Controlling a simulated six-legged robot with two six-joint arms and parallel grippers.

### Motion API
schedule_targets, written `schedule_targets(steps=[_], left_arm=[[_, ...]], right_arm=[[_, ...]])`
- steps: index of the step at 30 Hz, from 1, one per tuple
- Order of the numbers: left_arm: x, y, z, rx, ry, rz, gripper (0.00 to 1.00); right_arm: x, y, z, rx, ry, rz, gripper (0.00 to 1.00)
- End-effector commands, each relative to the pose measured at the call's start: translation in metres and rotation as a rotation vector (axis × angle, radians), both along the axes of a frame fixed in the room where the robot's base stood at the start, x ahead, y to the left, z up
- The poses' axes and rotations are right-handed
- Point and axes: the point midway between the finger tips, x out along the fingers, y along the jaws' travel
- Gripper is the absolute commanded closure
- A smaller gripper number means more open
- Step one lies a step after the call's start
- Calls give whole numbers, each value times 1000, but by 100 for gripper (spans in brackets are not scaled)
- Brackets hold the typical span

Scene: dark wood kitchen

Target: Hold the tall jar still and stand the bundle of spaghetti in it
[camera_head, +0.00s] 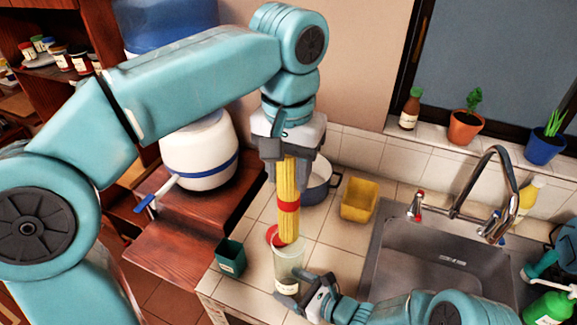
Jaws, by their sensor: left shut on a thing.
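The bundle of spaghetti (287,180) is yellow, upright, with a red band around its middle. My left gripper (287,155) is shut on its upper part and hangs it over the counter. The tall jar (289,258) is clear, with a pale label low on its side, and stands on the tiles near the counter's front edge. The bundle's lower end is at the jar's mouth in the picture; I cannot tell whether it is inside. My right gripper (305,296) is at the jar's lower part, its fingers close to it; whether they grip is unclear.
A red round thing (272,236) lies behind the jar. A dark green box (231,258) stands left of it.

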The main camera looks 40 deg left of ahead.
Motion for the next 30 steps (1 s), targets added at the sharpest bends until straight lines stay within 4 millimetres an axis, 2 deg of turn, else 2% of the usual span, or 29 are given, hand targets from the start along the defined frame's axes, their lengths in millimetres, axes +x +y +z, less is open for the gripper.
schedule_targets(steps=[30], left_arm=[[-1,0,-41,0,1,1,100]], right_arm=[[0,0,0,0,0,0,43]])
